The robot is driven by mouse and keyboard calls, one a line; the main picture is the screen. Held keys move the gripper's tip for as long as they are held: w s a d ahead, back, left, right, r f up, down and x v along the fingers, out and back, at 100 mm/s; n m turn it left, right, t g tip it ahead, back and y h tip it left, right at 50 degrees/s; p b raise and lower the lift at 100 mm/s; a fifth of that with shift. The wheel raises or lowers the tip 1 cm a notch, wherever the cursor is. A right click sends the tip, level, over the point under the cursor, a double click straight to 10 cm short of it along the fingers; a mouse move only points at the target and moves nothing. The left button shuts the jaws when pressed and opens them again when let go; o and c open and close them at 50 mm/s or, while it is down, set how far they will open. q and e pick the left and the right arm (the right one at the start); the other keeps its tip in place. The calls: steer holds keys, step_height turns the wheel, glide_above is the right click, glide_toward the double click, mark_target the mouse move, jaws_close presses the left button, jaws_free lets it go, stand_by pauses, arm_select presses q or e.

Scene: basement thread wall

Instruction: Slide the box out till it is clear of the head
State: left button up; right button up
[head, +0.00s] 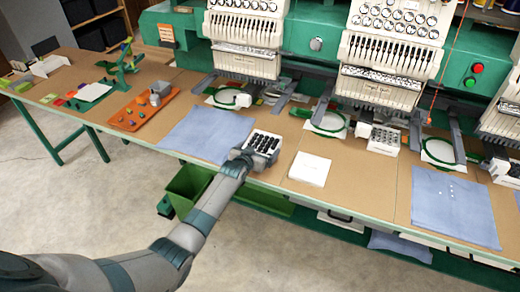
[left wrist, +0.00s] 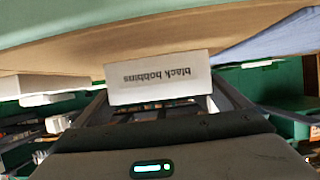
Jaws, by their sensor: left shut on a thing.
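A white box of black bobbins (head: 264,142) sits near the front edge of the work table, right of a blue cloth. Its open top shows rows of black bobbins. My left gripper (head: 243,155) is shut on the box from the front. In the left wrist view the box's white face (left wrist: 158,78), labelled "black bobbins" upside down, shows between the fingers (left wrist: 165,103). The left embroidery head (head: 247,40) stands behind the box, with a green hoop (head: 225,98) below it. The box appears in front of the hoop and arms, apart from them. My right gripper is not seen.
A blue cloth (head: 205,133) lies left of the box and a white flat box (head: 310,169) lies to its right. Another bobbin box (head: 384,139) stands by the middle head. An orange tray (head: 145,108) sits farther left. Green bins (head: 187,186) hang below the table edge.

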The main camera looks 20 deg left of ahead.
arm_select(q)
steer(key=o, duration=1)
steer(key=shift+o, duration=0.2)
steer(key=d+b+v, duration=0.1)
steer(key=b+v, duration=0.1)
steer(key=v, duration=1.5)
steer(key=shift+s+a, duration=0.2)
steer(key=shift+a, duration=0.3)
